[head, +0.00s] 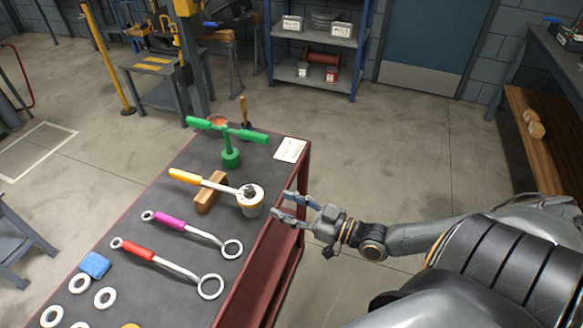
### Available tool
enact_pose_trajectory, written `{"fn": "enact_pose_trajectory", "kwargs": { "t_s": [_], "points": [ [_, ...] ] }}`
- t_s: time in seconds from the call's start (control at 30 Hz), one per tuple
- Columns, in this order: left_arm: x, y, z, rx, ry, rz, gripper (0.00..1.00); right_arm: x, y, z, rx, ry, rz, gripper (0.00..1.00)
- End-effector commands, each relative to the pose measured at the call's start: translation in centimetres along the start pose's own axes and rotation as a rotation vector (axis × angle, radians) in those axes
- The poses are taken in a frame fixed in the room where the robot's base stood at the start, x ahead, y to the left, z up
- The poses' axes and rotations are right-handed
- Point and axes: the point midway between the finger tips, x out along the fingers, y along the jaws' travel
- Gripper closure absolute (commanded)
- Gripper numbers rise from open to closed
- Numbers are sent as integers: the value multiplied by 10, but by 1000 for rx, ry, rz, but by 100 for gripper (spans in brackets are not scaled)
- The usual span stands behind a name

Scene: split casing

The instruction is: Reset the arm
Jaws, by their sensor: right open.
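My right arm comes in from the right, and its gripper (284,207) is open and empty at the right edge of the workbench (155,200). The fingers point left, just right of a round white-and-metal part (250,200) joined to a yellow-handled tool (186,177). A small gap seems to lie between the fingers and that part, but I cannot tell the exact distance. The yellow-handled tool rests across a wooden block (210,192). My left gripper is not in view.
A green T-handled tool (230,157) stands at the bench's back, near a white card (290,149). Purple (170,223) and red (138,250) handled ring tools lie nearer, with a blue block (95,265) and several white rings. Open floor (400,150) lies right of the bench.

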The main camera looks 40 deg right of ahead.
Motion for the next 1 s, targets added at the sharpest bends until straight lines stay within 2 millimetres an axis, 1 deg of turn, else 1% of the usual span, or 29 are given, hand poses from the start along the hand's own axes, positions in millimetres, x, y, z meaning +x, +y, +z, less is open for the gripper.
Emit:
{"fn": "enact_pose_trajectory", "kwargs": {
  "t_s": [0.03,0.2,0.77,0.87,0.97,1.0],
  "points": [
    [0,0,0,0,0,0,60,-5,0,0,0,-1,0,54],
    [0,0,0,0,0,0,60,-11,0,0,0,0,-1,54],
    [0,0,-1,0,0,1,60,-11,0,0,0,0,1,54],
    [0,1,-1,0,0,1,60,-11,5,13,-10,-20,14,54],
    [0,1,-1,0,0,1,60,-14,16,47,-38,-78,45,54],
    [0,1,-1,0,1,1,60,-17,21,67,-52,-116,62,54]
  ]
}}
